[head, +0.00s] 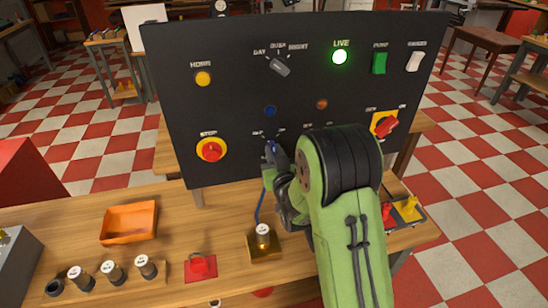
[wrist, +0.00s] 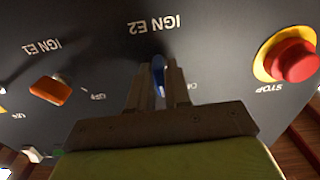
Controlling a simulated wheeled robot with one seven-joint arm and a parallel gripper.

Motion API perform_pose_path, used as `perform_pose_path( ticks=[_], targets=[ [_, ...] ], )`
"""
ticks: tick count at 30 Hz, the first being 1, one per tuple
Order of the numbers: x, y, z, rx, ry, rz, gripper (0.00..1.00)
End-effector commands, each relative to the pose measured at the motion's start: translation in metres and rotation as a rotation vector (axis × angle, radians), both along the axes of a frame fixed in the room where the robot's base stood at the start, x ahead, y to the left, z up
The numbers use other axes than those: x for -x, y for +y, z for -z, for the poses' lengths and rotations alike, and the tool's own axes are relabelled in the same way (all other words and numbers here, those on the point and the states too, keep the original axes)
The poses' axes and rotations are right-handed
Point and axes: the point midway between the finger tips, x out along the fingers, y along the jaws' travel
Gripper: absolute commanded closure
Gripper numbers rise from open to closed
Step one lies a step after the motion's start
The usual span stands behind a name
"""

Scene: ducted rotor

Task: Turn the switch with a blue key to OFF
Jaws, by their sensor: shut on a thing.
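The black upright panel (head: 230,85) holds the switches. The switch with the blue key (wrist: 158,72) is under the label IGN E2, which appears upside down in the wrist view. My gripper (wrist: 158,85) is shut on the blue key, one finger on each side. In the head view my gripper (head: 271,150) is at the lower middle of the panel, and a bit of blue shows at its tip. A blue strap (head: 260,205) hangs below it. My fingers hide most of the key and part of its position labels, so its exact angle is unclear.
An orange key switch (wrist: 50,90) labelled IGN E1 is beside it. A red STOP button (head: 210,149) is at the panel's lower left; a red rotary handle (head: 387,125) is at the right. The LIVE lamp (head: 340,57) glows green.

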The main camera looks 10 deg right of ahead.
Motion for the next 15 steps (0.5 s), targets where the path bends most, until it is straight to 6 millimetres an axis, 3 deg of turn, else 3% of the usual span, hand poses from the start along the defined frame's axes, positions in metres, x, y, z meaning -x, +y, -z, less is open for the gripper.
perform_pose_path(
  ticks=[15],
  targets=[
    [0.0, -0.0008, 0.0036, 0.454, -0.008, 0.001, 1.0]
  ],
)
